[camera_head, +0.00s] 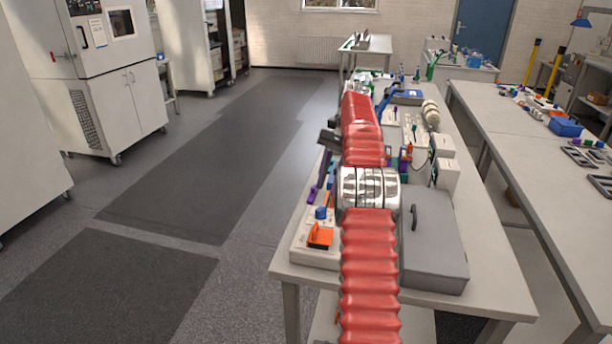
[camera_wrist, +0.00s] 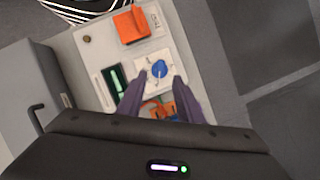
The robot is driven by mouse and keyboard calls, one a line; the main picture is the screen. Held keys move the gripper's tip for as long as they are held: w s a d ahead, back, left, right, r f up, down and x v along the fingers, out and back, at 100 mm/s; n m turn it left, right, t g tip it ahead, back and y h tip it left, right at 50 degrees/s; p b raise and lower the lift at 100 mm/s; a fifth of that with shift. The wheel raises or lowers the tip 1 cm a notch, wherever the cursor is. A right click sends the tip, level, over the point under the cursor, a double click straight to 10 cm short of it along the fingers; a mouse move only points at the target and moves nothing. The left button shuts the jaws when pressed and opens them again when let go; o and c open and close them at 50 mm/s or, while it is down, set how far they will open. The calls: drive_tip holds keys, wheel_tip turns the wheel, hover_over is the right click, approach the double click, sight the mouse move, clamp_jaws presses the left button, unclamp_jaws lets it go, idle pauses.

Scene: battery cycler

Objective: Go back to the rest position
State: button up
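My gripper (camera_head: 314,196) hangs at the left edge of the workbench (camera_head: 415,303), beside my red-sleeved arm in the head view. In the wrist view its two purple fingers (camera_wrist: 158,82) stand apart with no object gripped between them. The tips are above a white panel with a blue round knob (camera_wrist: 158,69). An orange and blue item (camera_wrist: 158,109) shows between the fingers, lower down. Whether the fingers touch anything below cannot be told. My arm stretches forward over the bench and hides part of it.
An orange block (camera_head: 320,236), also in the wrist view (camera_wrist: 131,25), sits on the bench's pale base. A grey lidded box (camera_head: 432,240) stands right of my arm. More instruments crowd the bench's far part. A second table (camera_head: 540,165) stands right. The left floor is clear.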

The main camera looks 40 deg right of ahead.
drive_tip(key=s+a+r+n+t+h, duration=0.15)
drive_tip(key=a+r, duration=0.25)
drive_tip(key=a, duration=0.4)
drive_tip(key=s+a+r+n+h, duration=0.1)
drive_tip(key=a+r+n, duration=0.2)
drive_tip(key=a+r, duration=0.35)
drive_tip(key=s+a+r+n+t+h, duration=0.1)
drive_tip(key=s+a+r+n, duration=0.15)
drive_tip(key=a, duration=0.75)
drive_tip(key=s+a+f+n+t, duration=0.1)
drive_tip(key=s+a+f+n, duration=0.2)
drive_tip(key=s+a, duration=0.2)
drive_tip(key=s+a+f+n+t, duration=0.1)
drive_tip(key=s+a+f+n, duration=0.2)
drive_tip(key=s+a, duration=0.3)
drive_tip(key=s+a+f+n+t+h, duration=0.1)
drive_tip(key=s+a+f+n+t, duration=0.1)
drive_tip(key=s+a, duration=0.3)
drive_tip(key=s+f+n, duration=0.1)
drive_tip(key=s, duration=0.3)
drive_tip(key=shift+a, duration=0.35)
